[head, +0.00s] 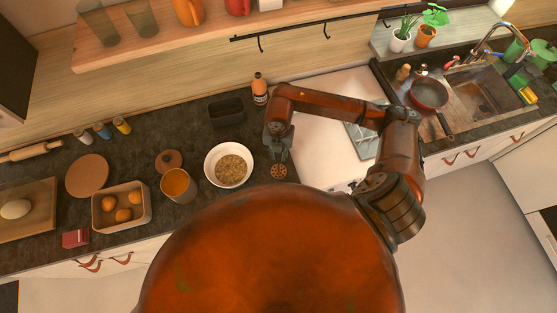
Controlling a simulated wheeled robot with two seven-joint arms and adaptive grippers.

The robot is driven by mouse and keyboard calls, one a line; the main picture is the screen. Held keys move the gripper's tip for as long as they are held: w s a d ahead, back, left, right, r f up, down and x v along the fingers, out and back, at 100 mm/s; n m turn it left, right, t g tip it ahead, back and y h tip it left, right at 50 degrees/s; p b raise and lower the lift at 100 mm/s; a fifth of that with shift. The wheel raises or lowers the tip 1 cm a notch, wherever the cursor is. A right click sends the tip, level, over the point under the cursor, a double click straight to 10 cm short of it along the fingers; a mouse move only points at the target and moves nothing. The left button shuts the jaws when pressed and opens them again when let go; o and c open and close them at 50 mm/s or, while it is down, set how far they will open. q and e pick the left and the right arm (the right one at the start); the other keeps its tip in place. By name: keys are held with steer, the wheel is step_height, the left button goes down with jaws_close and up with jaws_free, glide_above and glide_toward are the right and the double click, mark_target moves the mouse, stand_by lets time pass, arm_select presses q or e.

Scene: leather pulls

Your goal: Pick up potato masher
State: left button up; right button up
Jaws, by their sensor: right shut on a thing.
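My right gripper (278,153) is at the counter's front, just right of the white bowl. It points down and is shut on the potato masher (279,171). Only the masher's round, brownish, perforated-looking head shows below the fingers. The rest of it is hidden by the gripper, and I cannot tell whether the head touches the counter. My left gripper is not in view.
A white bowl (209,167) of grainy food stands close left of the gripper. An orange-brown canister (178,184), a box (105,217) of round orange items, and a dark tin (227,112) are nearby. A bottle (260,88) stands behind. A pan (429,93) lies right.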

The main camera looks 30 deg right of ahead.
steer(key=shift+r, duration=0.1)
jaws_close()
steer(key=shift+w+r, duration=0.1)
steer(key=shift+r, duration=0.45)
arm_select(q)
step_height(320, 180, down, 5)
steer(key=b, duration=0.4)
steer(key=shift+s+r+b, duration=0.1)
steer(key=shift+b, duration=0.3)
arm_select(e)
steer(key=s+a+r, duration=0.7)
steer(key=a+r, duration=0.4)
steer(key=a, duration=0.1)
steer(key=shift+r, duration=0.35)
steer(key=shift+a, duration=0.1)
